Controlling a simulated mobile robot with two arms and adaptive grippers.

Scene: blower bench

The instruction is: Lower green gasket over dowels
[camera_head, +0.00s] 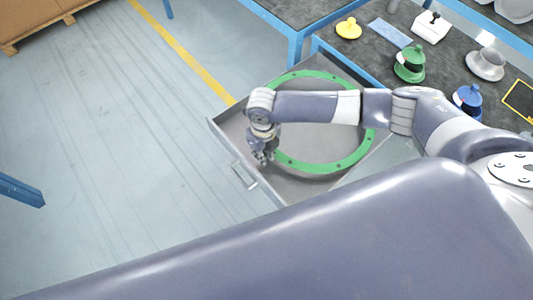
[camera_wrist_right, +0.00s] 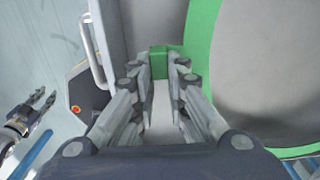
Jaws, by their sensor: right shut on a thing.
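The green gasket (camera_head: 327,168) is a large flat ring with small dark holes. It is in or just over an open grey drawer; I cannot tell whether it touches the floor. My right gripper (camera_head: 263,158) is at the ring's left side. In the right wrist view its fingers (camera_wrist_right: 160,85) are closed on a green block-like part of the gasket (camera_wrist_right: 200,30). My right arm crosses over the ring and hides part of it. My left gripper (camera_wrist_right: 42,100) shows at the left of the right wrist view, fingers apart and empty. I cannot make out any dowels.
The drawer (camera_head: 222,132) has a handle (camera_head: 244,176) on its front. The dark bench top (camera_head: 455,60) holds a green knobbed part (camera_head: 410,64), a blue one (camera_head: 468,98), a yellow one (camera_head: 348,28) and a grey one (camera_head: 486,64).

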